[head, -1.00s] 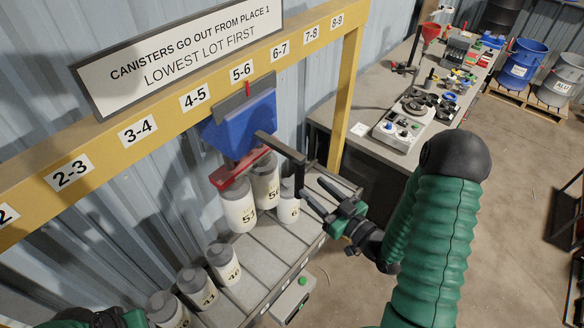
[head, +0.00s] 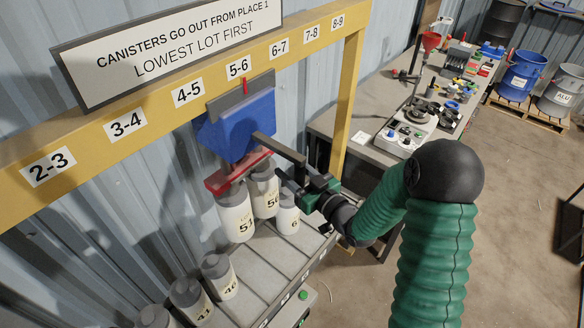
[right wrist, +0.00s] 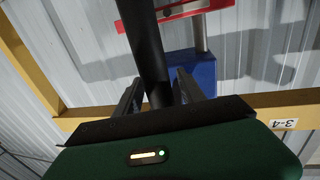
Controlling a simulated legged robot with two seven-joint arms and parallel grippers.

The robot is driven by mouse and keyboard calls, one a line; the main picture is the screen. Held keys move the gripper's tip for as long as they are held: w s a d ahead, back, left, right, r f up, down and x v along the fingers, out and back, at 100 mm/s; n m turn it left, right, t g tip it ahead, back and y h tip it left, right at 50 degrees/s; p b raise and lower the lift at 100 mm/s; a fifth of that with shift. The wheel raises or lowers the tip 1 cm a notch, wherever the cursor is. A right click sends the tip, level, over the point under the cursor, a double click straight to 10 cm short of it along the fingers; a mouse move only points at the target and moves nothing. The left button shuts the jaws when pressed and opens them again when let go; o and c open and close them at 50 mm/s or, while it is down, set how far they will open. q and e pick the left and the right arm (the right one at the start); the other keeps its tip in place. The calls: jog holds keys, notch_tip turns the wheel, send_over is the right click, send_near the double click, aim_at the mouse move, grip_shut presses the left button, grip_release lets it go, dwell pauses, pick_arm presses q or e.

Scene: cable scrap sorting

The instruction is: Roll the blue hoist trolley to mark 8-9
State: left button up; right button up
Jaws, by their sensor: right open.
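The blue hoist trolley (head: 238,125) hangs on the yellow rail (head: 185,92), its red pointer by the 5-6 label (head: 239,67). A dark handle (head: 278,148) sticks out from it toward the right. A red bar (head: 236,172) hangs under it, just above the canister tops. My right gripper (head: 297,184) is open at the handle's lower end. In the right wrist view the dark handle (right wrist: 150,50) runs between the open fingers (right wrist: 158,92); I cannot tell whether they touch it. The 8-9 label (head: 337,21) is at the rail's right end. My left gripper is out of view.
Canisters 51 (head: 235,216), 50 (head: 264,194) and 6 (head: 287,214) stand under the trolley, with several more at lower left. The yellow post (head: 347,105) stands at the rail's right end. A workbench (head: 362,150) with tools is behind it.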

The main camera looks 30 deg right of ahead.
jog(key=shift+s, duration=0.15)
grip_shut()
dwell(1.3)
